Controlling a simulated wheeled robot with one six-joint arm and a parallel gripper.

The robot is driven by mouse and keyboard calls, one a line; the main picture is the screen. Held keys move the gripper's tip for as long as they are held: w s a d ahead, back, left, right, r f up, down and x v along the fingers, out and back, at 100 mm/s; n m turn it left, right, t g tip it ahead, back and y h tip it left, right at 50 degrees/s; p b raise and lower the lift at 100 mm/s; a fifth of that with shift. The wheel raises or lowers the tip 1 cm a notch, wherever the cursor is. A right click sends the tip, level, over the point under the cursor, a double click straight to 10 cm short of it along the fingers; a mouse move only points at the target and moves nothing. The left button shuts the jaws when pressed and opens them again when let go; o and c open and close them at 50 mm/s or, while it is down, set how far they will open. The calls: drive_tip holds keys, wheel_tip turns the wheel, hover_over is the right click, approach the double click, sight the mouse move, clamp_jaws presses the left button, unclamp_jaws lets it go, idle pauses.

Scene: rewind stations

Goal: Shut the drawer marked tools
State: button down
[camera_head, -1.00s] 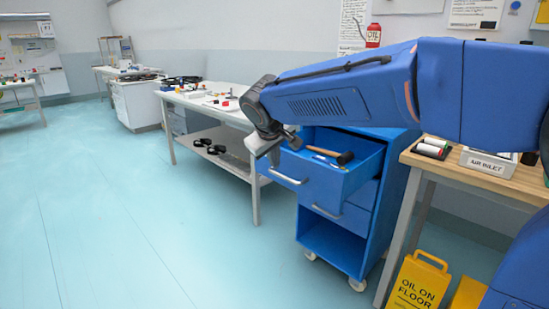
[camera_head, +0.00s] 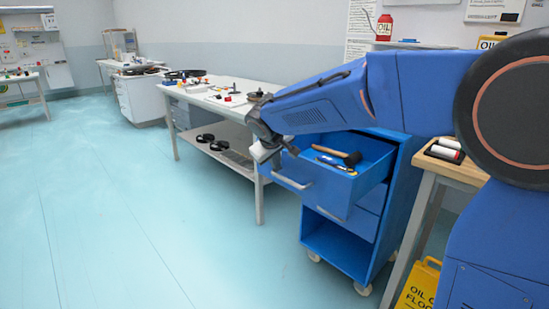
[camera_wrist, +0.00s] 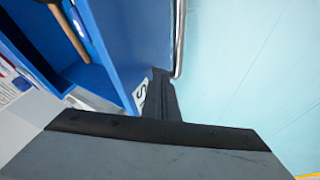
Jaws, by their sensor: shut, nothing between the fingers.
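The blue drawer (camera_head: 328,190) at the top of the blue cabinet stands pulled out, with a hammer (camera_head: 345,157) inside. Its metal handle (camera_head: 291,180) runs along the front. In the wrist view the handle (camera_wrist: 179,40) and the drawer front (camera_wrist: 135,45) show close up. A white label (camera_wrist: 140,95) there is mostly covered; only a letter like "S" reads. My gripper (camera_head: 266,157) is shut and empty at the upper left end of the drawer front. In the wrist view its fingertips (camera_wrist: 160,80) lie over the front beside the handle; I cannot tell whether they touch.
A long white table (camera_head: 215,97) stands left of and behind the cabinet. A wooden bench (camera_head: 457,170) stands close on the right, with a yellow floor sign (camera_head: 417,288) below. A lower drawer (camera_head: 350,215) is closed. The floor (camera_head: 130,220) in front and left is clear.

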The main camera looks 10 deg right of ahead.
drive_tip(key=shift+x, duration=0.75)
drive_tip(key=shift+d, duration=0.1)
drive_tip(key=w+d, duration=0.5)
drive_tip(key=d, duration=0.2)
drive_tip(key=w+d, duration=0.6)
drive_tip(key=d, duration=0.1)
drive_tip(key=w+d, duration=0.6)
drive_tip(key=d, duration=0.2)
drive_tip(key=shift+w, duration=0.1)
drive_tip(key=shift+w+d+r, duration=0.1)
drive_tip(key=shift+w+d, duration=0.3)
drive_tip(key=shift+d, duration=0.2)
drive_tip(key=shift+r, duration=0.15)
